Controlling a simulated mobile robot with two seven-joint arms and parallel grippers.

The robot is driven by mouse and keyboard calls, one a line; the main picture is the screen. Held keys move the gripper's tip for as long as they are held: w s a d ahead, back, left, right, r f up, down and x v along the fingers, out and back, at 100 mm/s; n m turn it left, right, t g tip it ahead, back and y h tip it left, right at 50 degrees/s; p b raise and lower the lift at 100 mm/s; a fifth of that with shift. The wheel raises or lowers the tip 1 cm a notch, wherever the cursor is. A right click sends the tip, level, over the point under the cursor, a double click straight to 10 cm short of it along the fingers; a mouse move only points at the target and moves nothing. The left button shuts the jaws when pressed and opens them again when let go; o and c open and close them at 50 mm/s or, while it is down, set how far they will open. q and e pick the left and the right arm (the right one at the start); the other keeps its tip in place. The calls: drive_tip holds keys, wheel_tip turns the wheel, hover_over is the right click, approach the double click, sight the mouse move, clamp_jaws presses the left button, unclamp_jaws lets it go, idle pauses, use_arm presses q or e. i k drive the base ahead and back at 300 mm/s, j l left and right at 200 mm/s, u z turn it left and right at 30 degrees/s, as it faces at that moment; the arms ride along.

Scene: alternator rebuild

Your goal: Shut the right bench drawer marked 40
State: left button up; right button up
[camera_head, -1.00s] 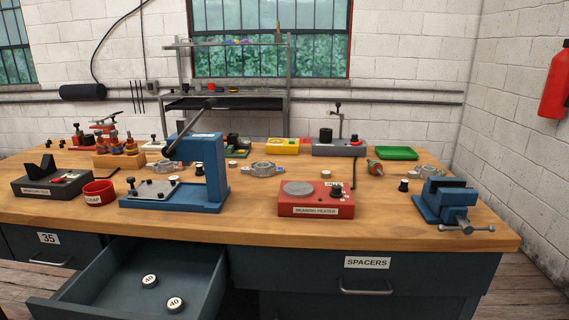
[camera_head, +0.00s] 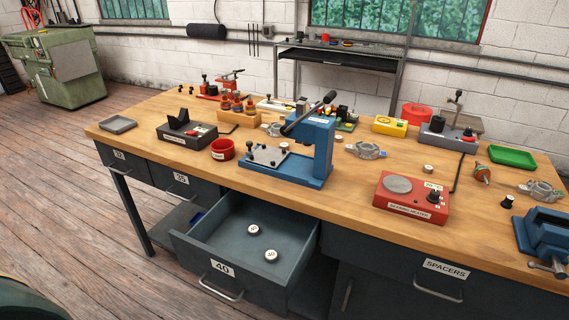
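The drawer marked 40 (camera_head: 221,268) is pulled well out from under the workbench, below the blue press. Its front has a white 40 label and a bar handle (camera_head: 220,289). Two round pieces with white marked tops, one (camera_head: 254,230) behind the other (camera_head: 271,256), lie on its floor. Neither of my grippers is in view. A dark green rounded shape at the bottom left corner is cut off by the picture edge.
Shut drawers marked 35 (camera_head: 181,180) and 32 (camera_head: 119,155) are left of it, and the SPACERS drawer (camera_head: 445,268) is right. The wooden benchtop (camera_head: 140,125) holds a blue press (camera_head: 318,150) and a red bearing heater (camera_head: 411,199). Open plank floor (camera_head: 90,220) lies in front and left.

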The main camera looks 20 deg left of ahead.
sight(219, 249)
drive_tip(key=u, duration=1.15)
drive_tip(key=k+l, duration=0.1)
drive_tip(key=l, duration=0.25)
drive_tip(key=k+l+z, duration=0.1)
drive_tip(key=l, duration=0.3)
